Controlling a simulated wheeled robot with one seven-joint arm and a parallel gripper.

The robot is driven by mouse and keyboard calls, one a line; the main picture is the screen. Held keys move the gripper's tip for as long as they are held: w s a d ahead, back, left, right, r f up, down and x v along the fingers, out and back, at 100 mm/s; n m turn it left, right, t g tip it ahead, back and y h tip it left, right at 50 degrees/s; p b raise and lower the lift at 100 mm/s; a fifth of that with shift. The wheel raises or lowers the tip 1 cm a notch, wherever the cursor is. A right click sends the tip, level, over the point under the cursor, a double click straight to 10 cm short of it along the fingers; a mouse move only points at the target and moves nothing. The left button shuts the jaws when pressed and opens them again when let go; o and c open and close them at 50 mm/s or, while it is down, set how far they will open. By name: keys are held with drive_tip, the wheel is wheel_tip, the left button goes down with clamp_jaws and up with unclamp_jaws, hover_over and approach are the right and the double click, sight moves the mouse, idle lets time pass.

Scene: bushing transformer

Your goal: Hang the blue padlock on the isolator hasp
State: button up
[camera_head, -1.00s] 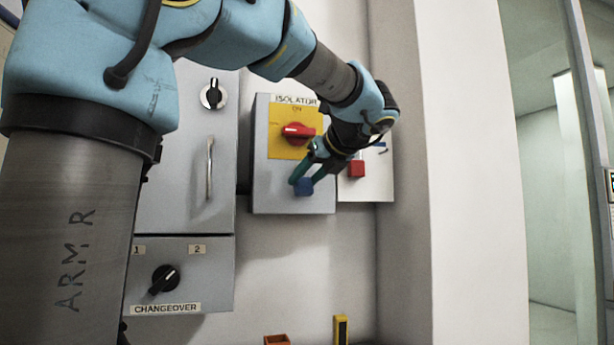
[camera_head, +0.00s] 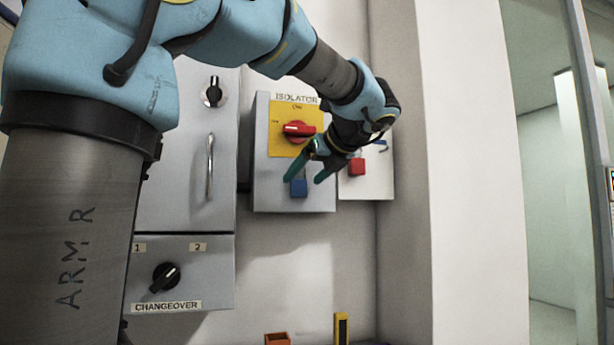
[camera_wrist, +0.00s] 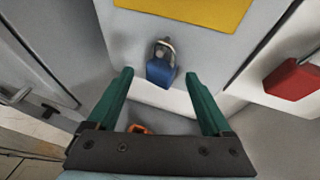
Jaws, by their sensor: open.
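The blue padlock (camera_head: 299,188) is at the lower part of the grey isolator box (camera_head: 264,190), below the yellow plate with the red handle (camera_head: 298,130). In the wrist view the padlock (camera_wrist: 161,72) hangs body down, its metal shackle at a small fitting on the box face, which I take to be the hasp (camera_wrist: 163,46). Whether the shackle is closed is too small to tell. My gripper (camera_head: 306,178) is open, its green fingers apart on either side of the padlock. In the wrist view the gripper (camera_wrist: 160,82) shows a clear gap between each finger and the padlock.
A red padlock (camera_head: 357,167) hangs on a pale board (camera_head: 378,180) to the right. The changeover box (camera_head: 205,280) and a cabinet with a handle (camera_head: 210,167) are at left. An orange bin (camera_head: 277,340) and a yellow-black item (camera_head: 341,329) are below.

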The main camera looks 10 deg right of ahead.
drive_tip(key=v, duration=1)
drive_tip(key=shift+s+r, duration=0.15)
drive_tip(key=shift+s, duration=0.2)
drive_tip(key=w+a+f+n+g+h+p, duration=0.15)
drive_tip(key=a+f+n+g, duration=0.35)
drive_tip(key=f, duration=0.8)
drive_tip(key=w+a+f+n+g+p, duration=0.1)
drive_tip(key=w+a+f+n+g, duration=0.3)
drive_tip(key=f, duration=0.9)
drive_tip(key=s+a+f+n+h+p, duration=0.1)
drive_tip(key=s+a+f+n+h, duration=0.1)
drive_tip(key=s+a+f+n, duration=0.3)
drive_tip(key=s+a+f+n+g+h+p, duration=0.1)
drive_tip(key=s+a+f+n, duration=0.5)
drive_tip(key=f+n, duration=0.6)
drive_tip(key=n+p, duration=0.1)
drive_tip(key=n, duration=0.3)
drive_tip(key=shift+a+n+g+h, duration=0.3)
drive_tip(key=shift+a+h, duration=0.05)
drive_tip(key=shift+a, duration=0.05)
drive_tip(key=shift+o, duration=1.1)
